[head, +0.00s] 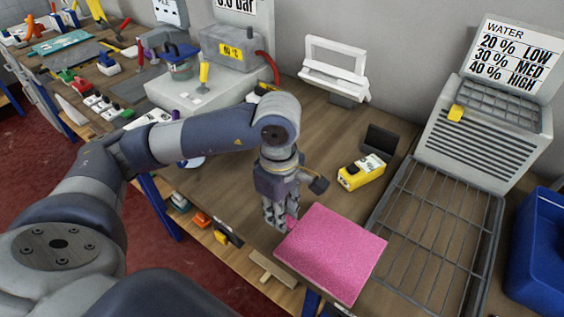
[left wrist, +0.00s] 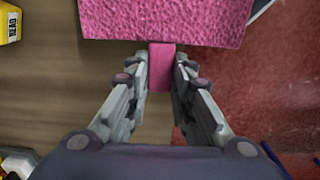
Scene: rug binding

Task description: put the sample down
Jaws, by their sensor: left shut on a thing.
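The sample is a pink, textured square of rug (head: 332,252) with a narrow pink tab on its left side. My left gripper (head: 290,222) is shut on this tab, at the left edge of the square. In the left wrist view the tab (left wrist: 161,66) is between the two fingers (left wrist: 160,80), and the pink square (left wrist: 165,18) extends beyond them. The square lies flat over the front edge of the bench (head: 225,190); I cannot tell whether it touches the top. My right gripper is not in view.
A wire rack (head: 432,240) lies right of the sample. A yellow meter (head: 361,172) and a dark block stand behind it. A grey vented unit (head: 478,140) with a water sign and a blue bin (head: 540,255) are at the right. Bare bench lies left of the meter.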

